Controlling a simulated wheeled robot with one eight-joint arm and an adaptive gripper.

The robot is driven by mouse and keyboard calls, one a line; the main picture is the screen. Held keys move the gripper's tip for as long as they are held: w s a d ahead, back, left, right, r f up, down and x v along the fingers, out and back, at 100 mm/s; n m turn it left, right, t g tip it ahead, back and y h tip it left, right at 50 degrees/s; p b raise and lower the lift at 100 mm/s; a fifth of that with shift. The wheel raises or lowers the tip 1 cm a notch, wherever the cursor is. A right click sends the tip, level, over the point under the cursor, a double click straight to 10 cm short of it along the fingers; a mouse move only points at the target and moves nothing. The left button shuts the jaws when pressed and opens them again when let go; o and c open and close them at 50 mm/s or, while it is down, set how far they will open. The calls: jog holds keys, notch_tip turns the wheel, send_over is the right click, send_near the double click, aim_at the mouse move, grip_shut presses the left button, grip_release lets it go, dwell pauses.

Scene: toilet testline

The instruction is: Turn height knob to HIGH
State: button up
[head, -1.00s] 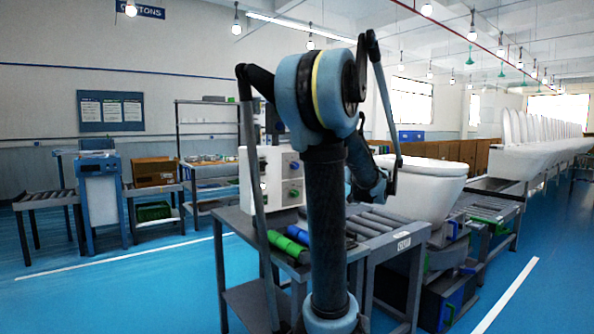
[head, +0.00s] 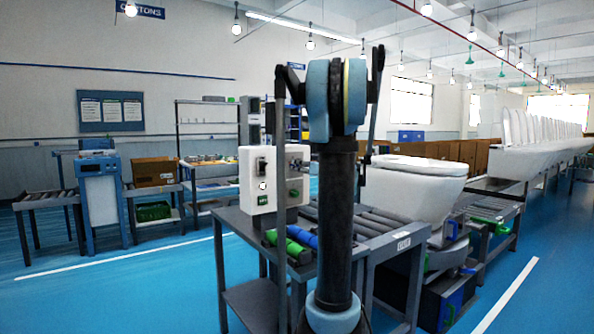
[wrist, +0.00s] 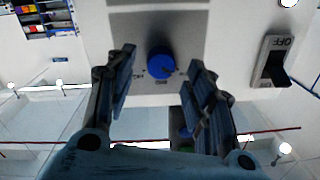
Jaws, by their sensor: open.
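The round blue height knob (wrist: 161,62) sits on a grey plate of the white control box, with small dark lettering around it; the setting it points to is too small to read. My gripper (wrist: 162,66) is open in the wrist view, one finger on each side of the knob with visible gaps. In the head view the control box (head: 253,203) stands behind my arm, and my gripper (head: 295,160) is small and dark in front of its upper knob area. Whether a finger touches the panel cannot be told.
A black switch marked OFF (wrist: 275,68) sits beside the knob's plate. A green knob (head: 293,194) is below on the box. Green and blue rollers (head: 298,236) lie on the roller table in front. A white toilet (head: 415,190) stands to the right.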

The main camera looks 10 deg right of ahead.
aim_at(298, 166)
jog(key=shift+x, duration=1.55)
jog(key=c, duration=1.1)
